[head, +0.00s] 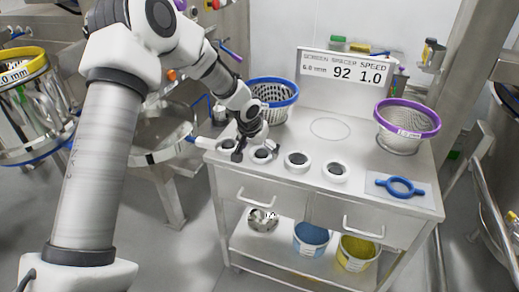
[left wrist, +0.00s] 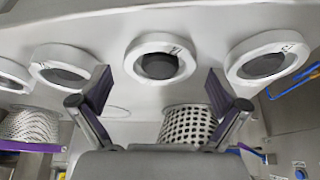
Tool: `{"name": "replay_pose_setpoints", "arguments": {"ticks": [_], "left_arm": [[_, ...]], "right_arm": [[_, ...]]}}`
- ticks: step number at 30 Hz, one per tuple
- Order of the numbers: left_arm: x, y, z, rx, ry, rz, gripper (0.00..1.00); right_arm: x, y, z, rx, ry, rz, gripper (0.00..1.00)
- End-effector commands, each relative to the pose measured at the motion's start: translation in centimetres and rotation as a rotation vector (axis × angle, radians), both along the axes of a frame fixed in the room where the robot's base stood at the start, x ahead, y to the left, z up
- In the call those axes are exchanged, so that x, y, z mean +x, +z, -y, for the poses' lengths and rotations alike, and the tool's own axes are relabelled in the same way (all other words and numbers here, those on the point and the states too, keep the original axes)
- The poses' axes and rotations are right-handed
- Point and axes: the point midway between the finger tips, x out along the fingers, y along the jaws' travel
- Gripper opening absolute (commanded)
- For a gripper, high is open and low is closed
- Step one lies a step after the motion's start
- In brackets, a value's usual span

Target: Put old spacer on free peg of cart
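Several white rings with dark centres stand in a row along the front of the steel cart top (head: 290,138). They are the far-left ring (head: 227,145), the second (head: 262,155), the third (head: 297,160) and the far-right one (head: 336,171). In the left wrist view the second ring (left wrist: 160,79) shows a darker, deeper centre and small markings. I cannot tell which ring is the old spacer, and no bare peg is clear. My left gripper (left wrist: 158,95) is open and empty, above the cart near the two left rings. My right gripper is not in view.
A blue-rimmed basket (head: 272,91) stands at the back left and a purple-rimmed basket (head: 408,119) at the right. A blue ring tool (head: 401,187) lies on a pale mat. A sign (head: 345,74) stands behind. The middle of the cart top is clear.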

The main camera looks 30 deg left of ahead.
Motion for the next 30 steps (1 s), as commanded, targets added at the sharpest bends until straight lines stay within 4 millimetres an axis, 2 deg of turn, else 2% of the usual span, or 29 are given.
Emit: {"name": "replay_pose_setpoints", "arguments": {"ticks": [8, 11, 14, 21, 24, 30], "left_arm": [[0.0, 0.1, 0.0, 0.0, 0.0, 0.0, 1.0], [-0.3, 0.8, 0.0, 0.0, 0.001, 0.001, 1.0], [-1.0, 2.6, 0.1, -0.001, 0.0, 0.003, 1.0], [-3.4, 8.3, 0.4, -0.001, 0.001, 0.003, 1.0], [-4.1, 10.0, 0.4, 0.0, 0.0, 0.002, 1.0], [-4.6, 11.1, 0.5, 0.0, 0.0, -0.001, 1.0]], "right_arm": [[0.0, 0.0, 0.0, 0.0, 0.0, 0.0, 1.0], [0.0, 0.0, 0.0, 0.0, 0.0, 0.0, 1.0], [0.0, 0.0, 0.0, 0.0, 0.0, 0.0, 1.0], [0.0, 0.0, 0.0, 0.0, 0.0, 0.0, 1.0], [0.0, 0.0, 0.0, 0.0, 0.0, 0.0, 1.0], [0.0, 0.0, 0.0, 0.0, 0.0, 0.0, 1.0]]}}
